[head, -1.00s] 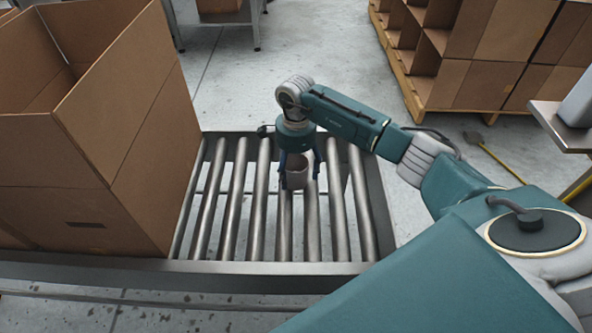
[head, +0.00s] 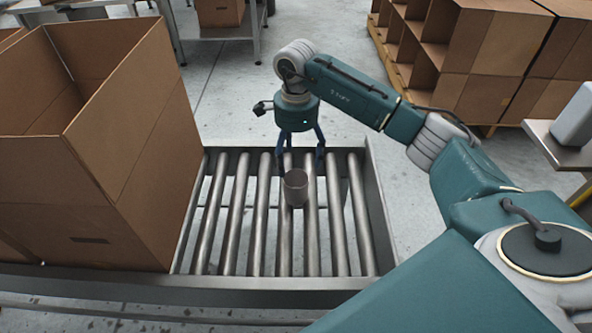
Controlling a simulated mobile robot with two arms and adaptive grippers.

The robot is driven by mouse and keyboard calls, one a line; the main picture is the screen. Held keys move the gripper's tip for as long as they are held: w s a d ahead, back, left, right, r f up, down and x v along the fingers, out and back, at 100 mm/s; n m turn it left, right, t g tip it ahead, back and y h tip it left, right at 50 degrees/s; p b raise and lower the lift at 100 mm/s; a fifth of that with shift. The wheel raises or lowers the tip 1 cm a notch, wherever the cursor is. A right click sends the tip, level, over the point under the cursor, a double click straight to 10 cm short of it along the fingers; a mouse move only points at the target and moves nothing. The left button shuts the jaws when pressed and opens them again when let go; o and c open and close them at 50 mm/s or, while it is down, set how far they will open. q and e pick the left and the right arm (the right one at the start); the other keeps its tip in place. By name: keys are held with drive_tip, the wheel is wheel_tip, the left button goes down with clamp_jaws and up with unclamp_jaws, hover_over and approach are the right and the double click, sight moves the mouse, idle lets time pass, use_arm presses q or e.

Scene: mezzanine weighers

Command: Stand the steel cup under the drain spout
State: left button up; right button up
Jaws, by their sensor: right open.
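The steel cup (head: 296,188) stands upright on the metal rollers of the conveyor, near the middle of the picture. My right gripper (head: 301,166) is above and just behind the cup, pointing down. Its two fingers are spread wide and hold nothing. The cup appears free of the fingers. My left gripper is not in view. I see no drain spout that I can make out in this view.
A large open cardboard box (head: 95,150) stands on the left part of the roller conveyor (head: 270,290). A pallet of cartons (head: 470,60) is at the back right. A steel table (head: 562,150) stands at the right edge. Bare rollers surround the cup.

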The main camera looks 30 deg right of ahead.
sight(297, 189)
drive_tip(key=f+m, duration=0.2)
drive_tip(key=m, duration=0.4)
drive_tip(key=f+m, duration=0.2)
drive_tip(key=m, duration=0.3)
drive_tip(key=f+m, duration=0.3)
drive_tip(key=m, duration=0.3)
drive_tip(key=shift+s+d+m, duration=0.3)
drive_tip(key=f, duration=0.1)
drive_tip(key=f+b, duration=0.1)
drive_tip(key=f, duration=0.2)
drive_tip(key=shift+s+a+f, duration=0.1)
drive_tip(key=shift+a+f, duration=0.25)
drive_tip(key=shift+a, duration=0.05)
drive_tip(key=shift+f, duration=0.4)
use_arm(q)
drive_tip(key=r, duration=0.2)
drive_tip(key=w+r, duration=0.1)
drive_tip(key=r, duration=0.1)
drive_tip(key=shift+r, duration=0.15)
use_arm(e)
drive_tip(key=c, duration=1.4)
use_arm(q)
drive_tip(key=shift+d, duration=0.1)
